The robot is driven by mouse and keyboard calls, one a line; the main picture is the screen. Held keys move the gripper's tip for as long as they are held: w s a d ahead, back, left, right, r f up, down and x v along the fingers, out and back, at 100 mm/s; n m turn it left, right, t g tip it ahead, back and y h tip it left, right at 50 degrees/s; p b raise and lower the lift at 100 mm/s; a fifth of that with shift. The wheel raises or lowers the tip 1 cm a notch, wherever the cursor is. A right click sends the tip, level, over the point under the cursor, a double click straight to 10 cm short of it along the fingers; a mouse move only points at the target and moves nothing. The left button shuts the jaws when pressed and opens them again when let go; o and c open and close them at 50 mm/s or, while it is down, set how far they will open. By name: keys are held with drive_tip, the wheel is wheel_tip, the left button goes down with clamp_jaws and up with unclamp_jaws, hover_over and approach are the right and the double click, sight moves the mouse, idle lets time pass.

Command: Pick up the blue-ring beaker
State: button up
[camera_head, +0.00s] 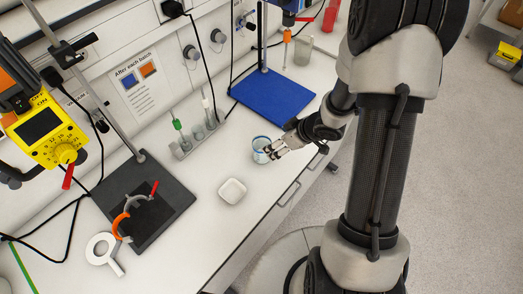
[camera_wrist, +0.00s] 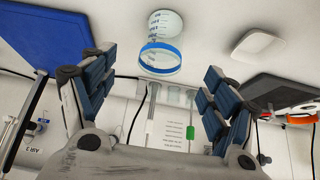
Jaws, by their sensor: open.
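The blue-ring beaker (camera_head: 260,149) is clear, with a blue band near its rim, and stands on the white bench. It also shows in the wrist view (camera_wrist: 162,28), with its blue ring and dark graduation marks visible. My gripper (camera_head: 276,148) is just right of the beaker in the head view, pointing at it. In the wrist view my gripper (camera_wrist: 161,72) is open, with one finger on each side of the picture. The beaker appears in the gap between them, toward and beyond the fingertips. I cannot tell whether any finger touches it.
A white square dish (camera_head: 232,191) lies on the bench near the beaker. A rack (camera_head: 196,138) with brushes or tools stands behind it. A blue stand base (camera_head: 273,97) is at the back right and a dark stand base (camera_head: 145,200) at the left. Bench around the beaker is clear.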

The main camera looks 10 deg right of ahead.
drive_tip(key=b+x, duration=0.2)
drive_tip(key=x, duration=0.5)
drive_tip(key=shift+w+a+f, duration=0.1)
drive_tip(key=shift+w+f, duration=0.05)
drive_tip(key=shift+f, duration=0.05)
drive_tip(key=b+x, duration=0.2)
drive_tip(key=x, duration=0.3)
drive_tip(key=shift+a, duration=0.2)
drive_tip(key=c, duration=1.4)
